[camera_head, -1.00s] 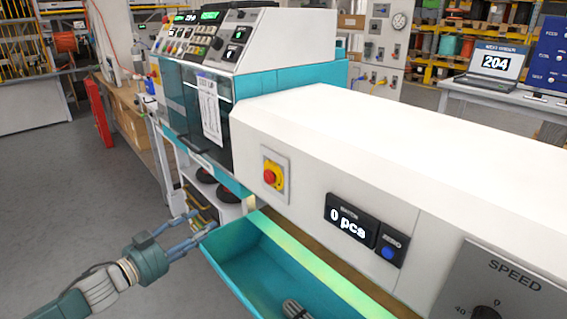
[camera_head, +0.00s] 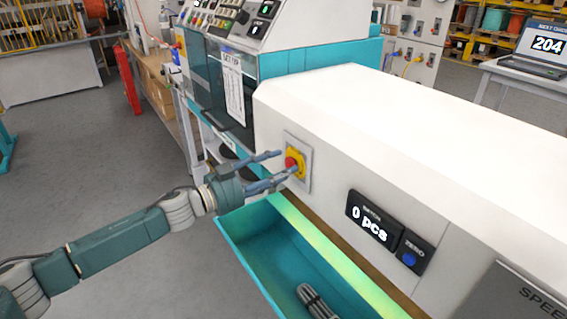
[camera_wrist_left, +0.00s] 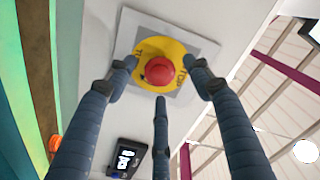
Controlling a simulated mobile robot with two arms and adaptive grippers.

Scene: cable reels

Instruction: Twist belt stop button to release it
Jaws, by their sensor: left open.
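The belt stop button is a red mushroom knob on a yellow disc, set on a grey plate on the machine's white side panel. It shows in the head view (camera_head: 291,163) and in the left wrist view (camera_wrist_left: 159,71). My left gripper (camera_head: 282,166) is open in front of the button. In the wrist view its fingers (camera_wrist_left: 160,85) are spread around the red knob, with one finger on each side and a third below. Nothing is between them but the knob; whether any finger touches it I cannot tell. My right gripper is not in view.
A teal tray (camera_head: 243,222) with a dark cable bundle (camera_head: 317,300) sticks out below the button. A counter display (camera_head: 373,216) reading 0 pcs and a blue zero button (camera_head: 409,258) are to the right. Open grey floor (camera_head: 90,180) lies to the left.

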